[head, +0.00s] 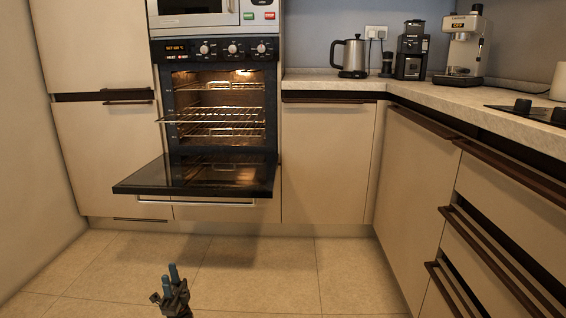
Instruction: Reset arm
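My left gripper (173,275) shows low in the head view, over the tiled floor, in front of the oven and well short of it. Its two bluish fingers point up and show a small gap between them, with nothing seen in it. My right gripper is not in view. The oven (213,48) stands in the cabinet wall with its door (205,178) swung down flat. Its inside is lit, and a wire rack (190,117) sticks out a little past the opening.
A microwave (195,12) sits above the oven. The counter (330,84) holds a kettle (349,56), a coffee grinder (410,55) and an espresso machine (463,48). Cabinets with dark handles (512,173) line the right side. The tiled floor (262,275) is clear.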

